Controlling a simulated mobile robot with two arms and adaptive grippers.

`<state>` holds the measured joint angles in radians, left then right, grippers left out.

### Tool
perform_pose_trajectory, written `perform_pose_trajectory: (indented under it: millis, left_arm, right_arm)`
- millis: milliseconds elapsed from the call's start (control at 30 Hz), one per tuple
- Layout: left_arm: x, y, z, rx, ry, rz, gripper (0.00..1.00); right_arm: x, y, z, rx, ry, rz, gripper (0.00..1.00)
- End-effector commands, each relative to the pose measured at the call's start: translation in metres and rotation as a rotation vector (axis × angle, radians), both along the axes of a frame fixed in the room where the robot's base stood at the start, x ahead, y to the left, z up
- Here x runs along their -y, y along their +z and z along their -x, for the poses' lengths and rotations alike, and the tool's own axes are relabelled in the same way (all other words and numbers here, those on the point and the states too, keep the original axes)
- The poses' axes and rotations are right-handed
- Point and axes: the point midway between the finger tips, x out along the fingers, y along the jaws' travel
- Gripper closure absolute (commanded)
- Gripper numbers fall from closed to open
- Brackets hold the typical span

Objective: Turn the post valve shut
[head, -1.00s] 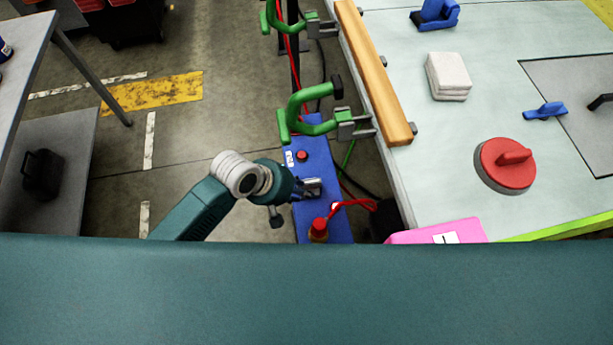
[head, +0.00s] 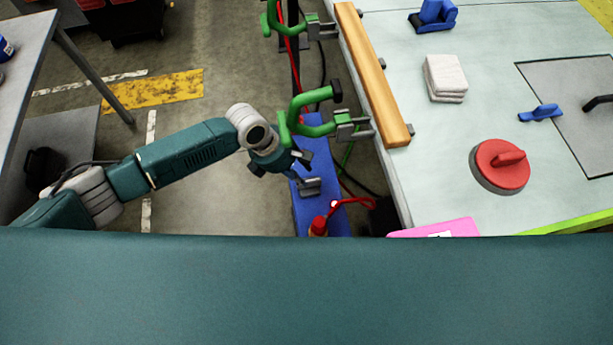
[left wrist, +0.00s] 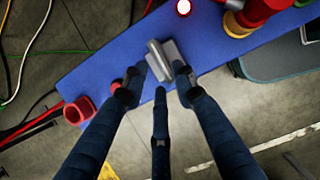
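The blue post panel (head: 309,217) stands beside the bench and carries a grey metal handle (head: 309,187), which I take as the valve. The handle also shows in the left wrist view (left wrist: 160,62), just beyond my fingertips. My left gripper (head: 298,160) is above the panel, beside the handle in the head view. In the left wrist view its fingers (left wrist: 156,92) are spread, with nothing between them. I cannot tell whether a fingertip touches the handle. The handle's turn position is unclear. My right gripper is not in view.
Green clamps (head: 312,127) hang at the bench edge near my left gripper. A red-topped fitting (head: 319,226) with a red cable sits lower on the panel. The bench (head: 440,150) stands right, with a round red-handled object (head: 500,165). The floor left of the panel is clear.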

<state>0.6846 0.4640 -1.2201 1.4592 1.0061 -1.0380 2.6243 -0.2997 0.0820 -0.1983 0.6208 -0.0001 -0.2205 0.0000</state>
Motion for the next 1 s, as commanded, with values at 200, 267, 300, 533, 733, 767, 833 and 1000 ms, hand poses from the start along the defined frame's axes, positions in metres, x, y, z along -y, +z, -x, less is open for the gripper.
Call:
perform_pose_trajectory:
  millis: [200,267,300,533,733,767,833,1000]
  left_arm:
    - [0.014,-0.033,-0.003,0.000,-0.001,0.001,0.72]
    - [0.017,-0.038,-0.003,-0.001,0.000,0.001,0.72]
    - [0.017,-0.041,-0.004,0.000,0.000,0.001,0.72]
    - [0.019,-0.046,-0.004,0.001,-0.001,0.001,0.72]
    - [0.019,-0.046,-0.004,0.001,-0.001,0.001,0.84]
    - [0.019,-0.046,-0.004,0.001,-0.001,0.001,0.90]
    - [0.019,-0.046,-0.004,0.001,-0.001,0.001,1.00]
    - [0.019,-0.046,-0.004,0.001,-0.003,0.001,1.00]
  right_arm:
    - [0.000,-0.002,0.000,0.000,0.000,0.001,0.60]
    - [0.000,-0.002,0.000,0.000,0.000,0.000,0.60]
    - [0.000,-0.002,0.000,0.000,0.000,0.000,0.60]
    - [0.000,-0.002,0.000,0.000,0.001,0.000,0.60]
    - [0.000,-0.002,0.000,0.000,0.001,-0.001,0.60]
    - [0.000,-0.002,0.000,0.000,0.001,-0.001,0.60]
    - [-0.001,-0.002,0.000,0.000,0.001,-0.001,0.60]
    - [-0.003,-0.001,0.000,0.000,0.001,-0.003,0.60]
